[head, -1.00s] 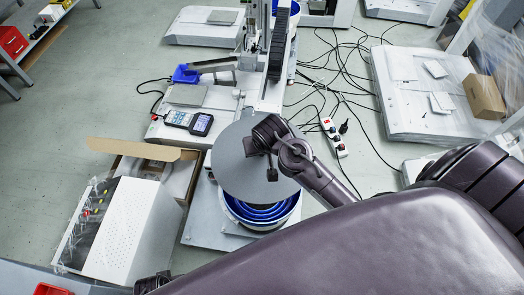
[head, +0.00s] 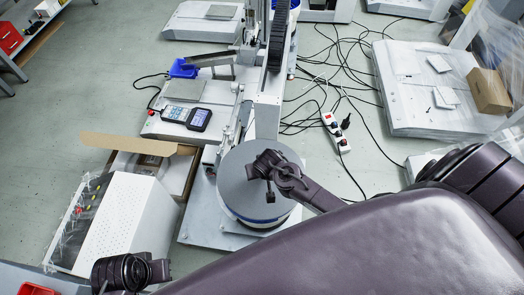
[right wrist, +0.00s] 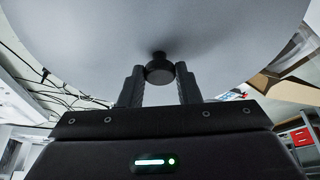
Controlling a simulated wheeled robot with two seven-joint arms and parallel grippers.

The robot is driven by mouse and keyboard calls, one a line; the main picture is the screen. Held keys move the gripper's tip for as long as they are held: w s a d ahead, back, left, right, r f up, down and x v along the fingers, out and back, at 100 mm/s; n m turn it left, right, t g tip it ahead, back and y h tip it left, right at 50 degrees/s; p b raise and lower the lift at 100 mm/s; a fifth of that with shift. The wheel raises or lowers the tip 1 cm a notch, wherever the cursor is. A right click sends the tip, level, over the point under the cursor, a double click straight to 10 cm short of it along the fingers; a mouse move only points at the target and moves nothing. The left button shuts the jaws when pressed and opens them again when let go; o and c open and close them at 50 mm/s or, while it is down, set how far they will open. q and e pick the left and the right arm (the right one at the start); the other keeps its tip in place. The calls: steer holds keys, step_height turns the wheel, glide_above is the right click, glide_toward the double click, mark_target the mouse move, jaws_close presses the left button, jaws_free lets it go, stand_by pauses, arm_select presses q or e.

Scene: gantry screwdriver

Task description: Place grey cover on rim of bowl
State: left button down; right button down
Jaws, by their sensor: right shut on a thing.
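The grey cover (head: 240,180) is a flat round disc in the head view, lying over the bowl (head: 258,222) and hiding its inside. Only a strip of the bowl's pale outer wall and blue edge shows below the cover's near side. I cannot tell whether the cover touches the rim. My right gripper (right wrist: 159,82) is shut on the cover's dark knob (right wrist: 159,68) in the right wrist view, with a finger on each side. The cover (right wrist: 90,40) fills the upper part of that view. A dark part of my left arm shows at the head view's bottom left, without visible fingers.
A gantry column (head: 270,95) stands directly behind the bowl. A handheld controller (head: 187,116) lies behind left. A white perforated box (head: 130,220) and an open carton (head: 150,145) are at the left. A power strip (head: 335,132) and cables lie on the floor at right.

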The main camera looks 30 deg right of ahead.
steer(key=shift+w+f, duration=0.1)
steer(key=shift+f, duration=0.05)
steer(key=shift+f, duration=0.15)
steer(key=shift+f, duration=0.45)
steer(key=c, duration=1.1)
jaws_free()
steer(key=shift+o, duration=0.2)
